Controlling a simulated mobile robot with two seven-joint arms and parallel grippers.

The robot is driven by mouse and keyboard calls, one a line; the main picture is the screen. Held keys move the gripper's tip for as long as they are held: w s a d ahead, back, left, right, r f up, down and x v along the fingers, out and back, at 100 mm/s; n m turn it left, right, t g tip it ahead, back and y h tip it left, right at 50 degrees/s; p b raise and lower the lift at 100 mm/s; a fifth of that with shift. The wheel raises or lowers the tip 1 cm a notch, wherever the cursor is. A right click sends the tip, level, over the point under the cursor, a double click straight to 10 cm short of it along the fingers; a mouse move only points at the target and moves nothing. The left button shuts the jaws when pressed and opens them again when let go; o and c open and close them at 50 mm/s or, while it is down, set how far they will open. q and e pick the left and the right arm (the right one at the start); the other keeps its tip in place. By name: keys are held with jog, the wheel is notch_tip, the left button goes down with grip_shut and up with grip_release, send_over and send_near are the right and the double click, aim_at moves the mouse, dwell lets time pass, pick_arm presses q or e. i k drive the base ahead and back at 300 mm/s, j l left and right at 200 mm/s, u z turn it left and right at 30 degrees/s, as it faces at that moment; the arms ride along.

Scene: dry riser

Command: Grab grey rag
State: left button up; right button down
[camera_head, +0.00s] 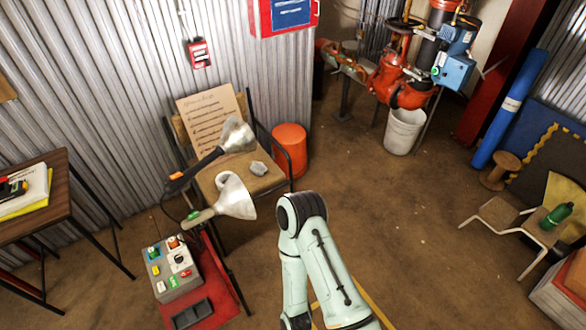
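A small crumpled grey lump, which looks like the grey rag (259,168), lies on the tan seat of a chair (232,181) with a dark frame by the corrugated wall. It sits near the seat's right side, beside a grey-white lamp head (237,134). A second lamp head (235,196) is in front of the seat. A pale green bent arm of mine (302,215) rises from the bottom middle and folds down again. It is apart from the rag in the picture. Neither of my grippers shows.
A cardboard sign (208,124) leans on the chair back. An orange bin (290,150) stands right of the chair. A control box (172,268) on a red stand is in front. A brown table (45,200) is at left. Open floor (400,220) lies at right.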

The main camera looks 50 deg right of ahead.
aim_at(259, 168)
jog(key=z, duration=1.25)
jog(key=i+l+u, duration=0.15)
jog(key=u, duration=1.5)
jog(key=l+u, duration=0.5)
jog(key=k+l+u, duration=0.15)
jog(key=l+u, duration=0.3)
jog(key=k+l+u, duration=0.2)
jog(key=l, duration=0.15)
jog(key=l+u, duration=0.15)
jog(key=l, duration=0.2)
jog(key=k+l+u, duration=0.2)
jog(key=k+l, duration=0.2)
jog(key=l, duration=0.15)
jog(key=k+l+u, duration=0.1)
jog(key=l, duration=0.25)
jog(key=k+l, duration=0.35)
jog(key=l, duration=1.15)
